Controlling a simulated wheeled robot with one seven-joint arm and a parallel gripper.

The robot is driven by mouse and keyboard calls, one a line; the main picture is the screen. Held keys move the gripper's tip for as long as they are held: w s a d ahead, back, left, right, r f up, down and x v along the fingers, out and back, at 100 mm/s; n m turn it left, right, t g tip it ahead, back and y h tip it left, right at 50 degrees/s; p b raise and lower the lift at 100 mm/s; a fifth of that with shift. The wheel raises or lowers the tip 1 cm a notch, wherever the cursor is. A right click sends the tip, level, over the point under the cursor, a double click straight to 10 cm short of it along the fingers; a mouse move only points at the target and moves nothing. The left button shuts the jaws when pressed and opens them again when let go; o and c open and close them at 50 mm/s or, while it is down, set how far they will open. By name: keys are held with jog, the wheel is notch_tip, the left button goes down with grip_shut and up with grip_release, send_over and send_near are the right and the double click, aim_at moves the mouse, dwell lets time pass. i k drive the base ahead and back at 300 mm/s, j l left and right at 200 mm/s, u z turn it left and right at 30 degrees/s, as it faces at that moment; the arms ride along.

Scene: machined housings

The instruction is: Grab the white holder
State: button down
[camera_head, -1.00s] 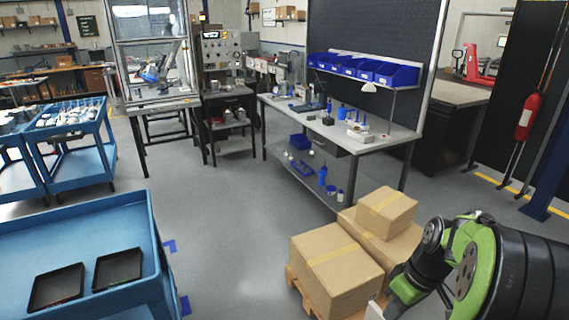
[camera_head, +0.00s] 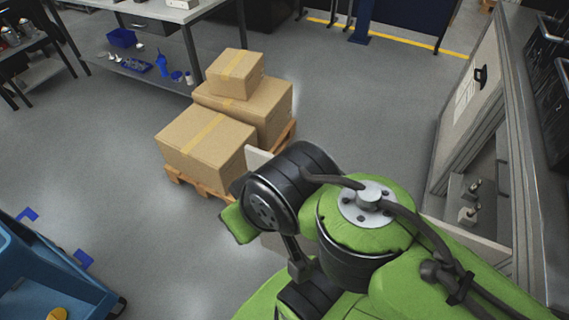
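I cannot make out a white holder with certainty in the head view. Small pale fittings (camera_head: 467,215) stand inside the open cabinet at the right, but they are too small to identify. My green and black arm fills the lower middle and right. My gripper's fingers do not show; they are hidden or outside the picture. A pale flat piece shows just behind the arm's black joint, and I cannot tell what it belongs to.
Cardboard boxes (camera_head: 205,142) are stacked on a wooden pallet (camera_head: 190,183) just left of my arm. A grey cabinet (camera_head: 472,95) stands close at the right. A blue cart (camera_head: 40,275) is at the lower left. The grey floor between cart and pallet is clear.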

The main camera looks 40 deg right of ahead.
aim_at(463, 219)
jog(key=z, duration=0.45)
jog(key=j+z, duration=0.1)
jog(key=z, duration=0.4)
jog(key=k+z, duration=0.1)
jog(key=z, duration=0.85)
jog(key=k+z, duration=0.1)
jog(key=z, duration=0.35)
